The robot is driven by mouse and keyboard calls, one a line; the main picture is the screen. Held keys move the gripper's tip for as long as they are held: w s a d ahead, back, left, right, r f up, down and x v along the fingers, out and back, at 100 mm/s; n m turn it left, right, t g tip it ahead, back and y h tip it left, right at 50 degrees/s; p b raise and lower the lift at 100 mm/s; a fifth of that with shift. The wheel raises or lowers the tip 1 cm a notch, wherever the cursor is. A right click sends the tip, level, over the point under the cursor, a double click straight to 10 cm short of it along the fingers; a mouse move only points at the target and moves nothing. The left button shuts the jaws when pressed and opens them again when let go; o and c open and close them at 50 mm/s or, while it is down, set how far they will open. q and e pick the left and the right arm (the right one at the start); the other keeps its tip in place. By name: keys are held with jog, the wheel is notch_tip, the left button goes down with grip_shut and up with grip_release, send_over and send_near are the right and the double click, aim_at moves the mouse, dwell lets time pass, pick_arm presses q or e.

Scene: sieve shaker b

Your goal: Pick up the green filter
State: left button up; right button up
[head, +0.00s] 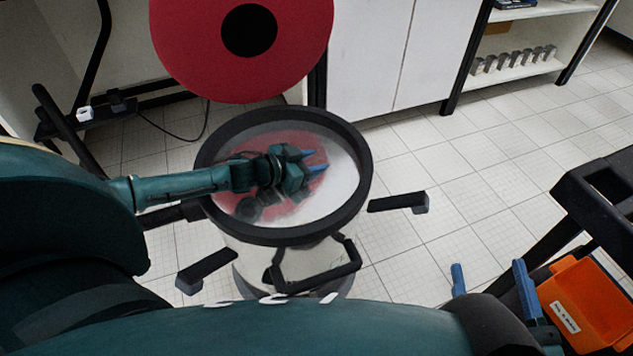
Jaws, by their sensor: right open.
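I see no green filter in the head view. A round drum with a dark rim (366,165) and a pale, shiny inside stands at the centre. My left gripper (314,160) is over the drum's opening, with its two blue fingertips a little apart and nothing between them. My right gripper (490,278) is at the lower right, its blue fingers wide apart and empty. Part of it is hidden by my own arm.
A large red disc (185,45) with a black centre is raised behind the drum. Black handles (398,202) stick out from the drum. An orange bin (588,300) and a black frame (590,195) are at the right. Tiled floor is clear between.

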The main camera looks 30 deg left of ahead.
pick_arm(q)
grip_shut()
dwell(1.2)
